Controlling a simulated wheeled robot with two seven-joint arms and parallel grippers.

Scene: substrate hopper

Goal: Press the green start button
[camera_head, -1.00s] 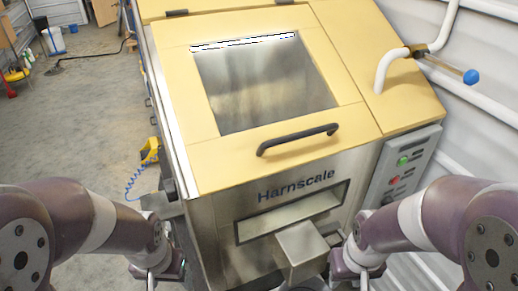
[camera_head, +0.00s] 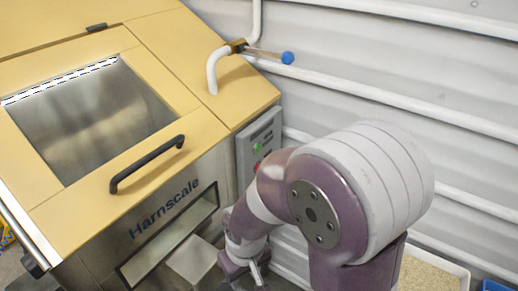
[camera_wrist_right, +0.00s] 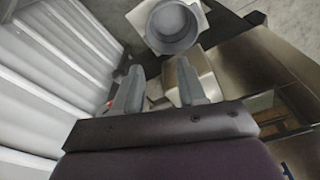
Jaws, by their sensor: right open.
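The green start button (camera_head: 257,147) is on the grey control panel (camera_head: 268,127) on the right side of the Harnscale hopper. A red button just below it is partly hidden by my right arm. My right gripper (camera_head: 245,274) points down in front of the hopper, below the panel and apart from the button. In the right wrist view its two fingers (camera_wrist_right: 158,85) are spread with nothing between them. The green button cannot be made out in that view. My left gripper is out of view.
The hopper's yellow lid (camera_head: 200,135) has a black handle (camera_head: 147,164). A white pipe with a blue-knobbed lever (camera_head: 287,58) rises from the top. The ribbed wall (camera_head: 400,75) is close on the right. A grey round container (camera_wrist_right: 172,28) shows in the right wrist view.

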